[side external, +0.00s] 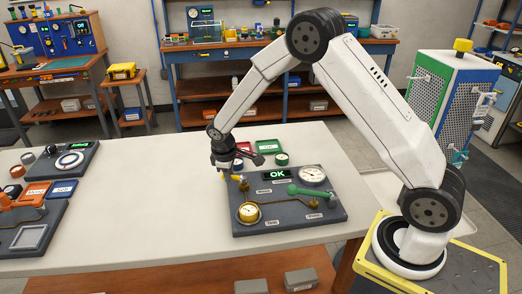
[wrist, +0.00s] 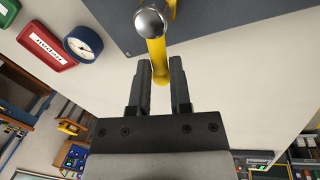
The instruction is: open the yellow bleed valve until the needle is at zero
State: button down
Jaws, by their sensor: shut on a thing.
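The regulator board (side external: 285,224) is a dark grey panel on the white table. Its yellow bleed valve (side external: 243,184) is at the board's upper left edge, partly hidden by my gripper (side external: 224,172). In the wrist view the yellow valve handle (wrist: 157,52) runs from a shiny metal knob down between my two dark fingers (wrist: 161,66), which are shut on its end. A white-faced gauge (side external: 312,174) and a yellow-rimmed gauge (side external: 249,212) are on the board; their needles are too small to read. A display (side external: 276,174) shows a green OK.
A green lever (side external: 308,190) and brass pipes are on the board. Red (side external: 243,146) and green (side external: 268,146) trays and a small round gauge (side external: 282,159) lie behind it. Another panel (side external: 65,165) is at the left. The table between is clear.

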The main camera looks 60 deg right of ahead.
jog(key=shift+s+a+n+t, duration=0.15)
jog(key=shift+s+a+n, duration=0.15)
jog(key=shift+n, duration=0.65)
jog(key=shift+s+a+n+t, duration=0.15)
jog(key=shift+a+n, duration=0.1)
jog(key=shift+n, duration=0.7)
jog(key=c, duration=0.5)
grip_release()
jog(key=shift+c, duration=0.2)
jog(key=shift+r, duration=0.1)
jog(key=v, duration=0.7)
jog(key=shift+r, duration=0.35)
jog(key=shift+s, duration=0.2)
